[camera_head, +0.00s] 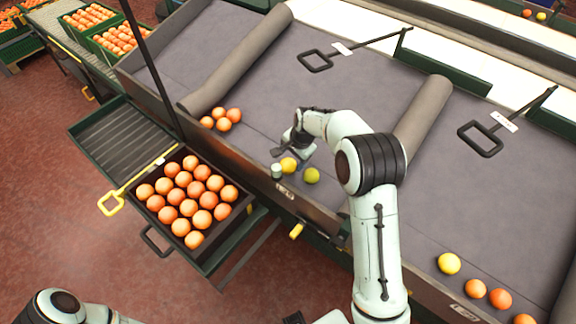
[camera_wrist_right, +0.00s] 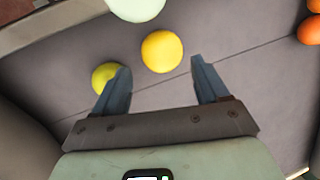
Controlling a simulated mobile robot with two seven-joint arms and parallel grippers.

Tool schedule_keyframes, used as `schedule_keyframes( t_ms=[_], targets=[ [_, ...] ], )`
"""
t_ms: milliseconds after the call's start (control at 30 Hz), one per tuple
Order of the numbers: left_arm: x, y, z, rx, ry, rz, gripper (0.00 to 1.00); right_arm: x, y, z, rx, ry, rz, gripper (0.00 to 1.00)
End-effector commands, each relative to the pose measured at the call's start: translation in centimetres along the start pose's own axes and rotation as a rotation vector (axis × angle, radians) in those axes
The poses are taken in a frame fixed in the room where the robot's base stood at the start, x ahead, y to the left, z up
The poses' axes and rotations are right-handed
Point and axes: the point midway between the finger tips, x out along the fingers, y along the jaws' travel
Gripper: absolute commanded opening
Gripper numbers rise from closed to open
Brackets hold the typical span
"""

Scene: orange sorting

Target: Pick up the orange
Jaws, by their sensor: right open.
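Several oranges (camera_head: 222,118) lie in a small cluster on the grey sorting table, left of my right gripper (camera_head: 285,152). Some of these oranges (camera_wrist_right: 311,28) also show at the right edge of the right wrist view. My right gripper (camera_wrist_right: 160,68) is open and empty above the table. A yellow fruit (camera_wrist_right: 162,51) lies just ahead of the gap between its fingers. A yellow-green fruit (camera_wrist_right: 106,76) is partly hidden by the left finger. Both the yellow fruit (camera_head: 288,165) and the yellow-green fruit (camera_head: 312,176) lie near the table's front edge. My left gripper is out of view.
A pale green round object (camera_head: 277,171) stands beside the yellow fruit. A dark crate (camera_head: 156,220) filled with oranges stands in front of the table. Padded dividers (camera_head: 240,58) cross the tabletop. More yellow and orange fruits (camera_head: 475,289) lie at the lower right.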

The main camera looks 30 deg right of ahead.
Motion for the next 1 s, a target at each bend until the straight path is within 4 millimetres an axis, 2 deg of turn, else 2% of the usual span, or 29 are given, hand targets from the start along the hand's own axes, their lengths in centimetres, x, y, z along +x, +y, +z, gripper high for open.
schedule_keyframes(
  t_ms=[167, 433, 733, 767, 800, 900, 1000],
  targets=[
    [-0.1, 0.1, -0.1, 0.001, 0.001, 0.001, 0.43, 1.3, 0.0, 0.0, 0.001, 0.0, 0.001, 0.74],
    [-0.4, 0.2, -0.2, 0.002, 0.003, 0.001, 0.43, 5.0, -0.2, 0.1, 0.002, 0.001, 0.0, 0.74],
    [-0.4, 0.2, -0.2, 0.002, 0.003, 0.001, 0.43, 5.6, -0.3, 0.1, 0.001, 0.001, -0.002, 0.74],
    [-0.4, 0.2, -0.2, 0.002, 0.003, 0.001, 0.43, 5.6, -0.3, 0.1, 0.001, 0.001, -0.002, 0.67],
    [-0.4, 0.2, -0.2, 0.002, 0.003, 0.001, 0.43, 5.6, -0.3, 0.1, 0.001, 0.001, -0.002, 0.54],
    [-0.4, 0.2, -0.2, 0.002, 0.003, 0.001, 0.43, 5.6, -0.3, 0.1, 0.001, 0.001, -0.002, 0.28],
    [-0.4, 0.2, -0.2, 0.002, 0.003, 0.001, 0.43, 5.6, -0.3, 0.1, 0.0, 0.001, -0.002, 0.28]
  ],
)
